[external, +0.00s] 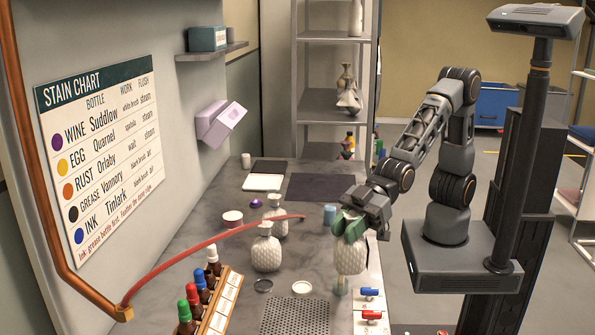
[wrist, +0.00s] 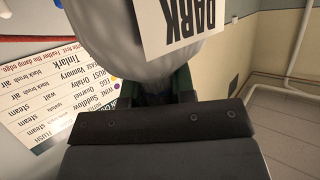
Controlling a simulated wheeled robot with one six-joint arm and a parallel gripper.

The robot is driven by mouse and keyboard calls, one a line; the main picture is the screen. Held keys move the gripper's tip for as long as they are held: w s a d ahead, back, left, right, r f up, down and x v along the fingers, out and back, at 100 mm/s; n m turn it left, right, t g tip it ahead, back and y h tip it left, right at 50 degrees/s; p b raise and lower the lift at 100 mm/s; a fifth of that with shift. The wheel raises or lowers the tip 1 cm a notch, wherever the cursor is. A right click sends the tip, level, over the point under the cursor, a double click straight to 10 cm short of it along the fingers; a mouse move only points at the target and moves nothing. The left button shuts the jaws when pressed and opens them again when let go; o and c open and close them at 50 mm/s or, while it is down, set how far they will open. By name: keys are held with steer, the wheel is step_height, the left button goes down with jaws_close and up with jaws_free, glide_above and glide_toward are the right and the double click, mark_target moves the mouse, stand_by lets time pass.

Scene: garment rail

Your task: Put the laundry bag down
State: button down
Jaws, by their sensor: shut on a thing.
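The laundry bag (external: 348,257) is a pale, rounded, textured bundle on the right side of the counter in the external view. My gripper (external: 350,226) is shut on its top, with green fingers around the neck. The bag hangs upright below the fingers; I cannot tell whether its bottom touches anything. In the wrist view the grey-white bag (wrist: 115,40) fills the top middle, with a white tag (wrist: 185,22) reading "DARK". The fingertips are mostly hidden there behind my dark gripper body.
Two similar pale bundles (external: 266,252) stand left on the grey counter (external: 200,245). A perforated plate (external: 295,317), a rack of capped bottles (external: 212,295) and a red hose (external: 215,240) are nearby. A dark mat (external: 320,187) lies farther back.

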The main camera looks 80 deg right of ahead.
steer(key=shift+v, duration=1.1)
steer(key=w+d+r+m+t+h+p, duration=0.15)
steer(key=w+d, duration=0.25)
steer(key=d, duration=0.4)
steer(key=w+d+m+t+h+p, duration=0.1)
steer(key=w+d+m+h, duration=0.15)
steer(key=w+d, duration=0.4)
steer(key=w+d+r+m+t+h+p, duration=0.1)
steer(key=w+d+m+t+h, duration=0.15)
steer(key=d, duration=0.65)
steer(key=s+d+f+m+h+p, duration=0.1)
steer(key=s+d+m+h+p, duration=0.1)
steer(key=d, duration=0.9)
steer(key=s+d+m+h+p, duration=0.1)
steer(key=d+m+h+p, duration=0.15)
steer(key=d, duration=0.95)
steer(key=w+f+n+p, duration=0.1)
steer(key=w+f+p, duration=0.1)
steer(key=w+f, duration=1)
steer(key=shift+w+d+f+y, duration=0.2)
steer(key=shift+d+f+y, duration=0.2)
steer(key=shift+f, duration=0.7)
